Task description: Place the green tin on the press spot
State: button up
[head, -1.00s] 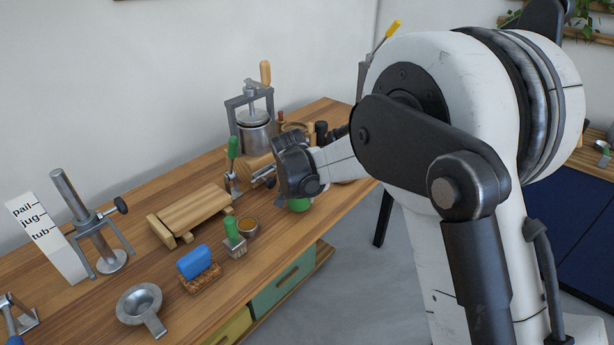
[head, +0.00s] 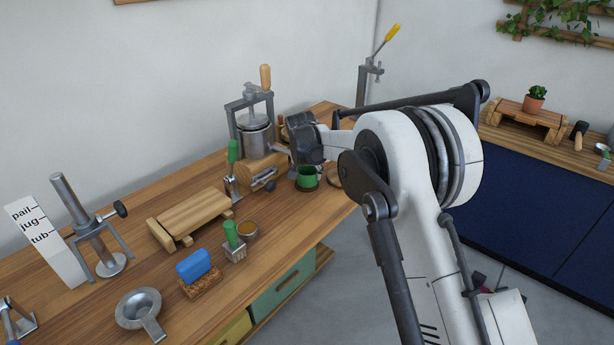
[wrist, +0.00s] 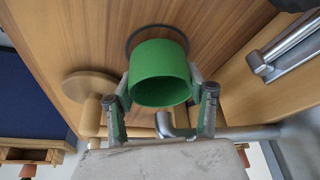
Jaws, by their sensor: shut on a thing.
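The green tin (head: 308,181) is near the far right end of the wooden bench, in front of the press. In the wrist view the tin (wrist: 160,60) sits between both fingers of my gripper (wrist: 160,88), with its open mouth towards the camera. My gripper (head: 303,166) is shut on the tin's sides. A dark ring (wrist: 130,43) shows on the wood around the tin's far end; I cannot tell whether the tin touches the wood. The ring's other side is hidden by the tin.
The metal press (head: 254,135) with its wooden block and lever stands left of my gripper. A round wooden disc (wrist: 88,86) lies close by.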

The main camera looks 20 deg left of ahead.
jog(key=shift+s+f, duration=0.1)
jog(key=shift+f, duration=0.25)
jog(key=shift+f, duration=0.2)
jog(key=o, duration=1.2)
jog(key=shift+c, duration=0.2)
jog(key=shift+r, duration=0.15)
jog(key=v, duration=1.2)
jog(key=shift+p, duration=0.35)
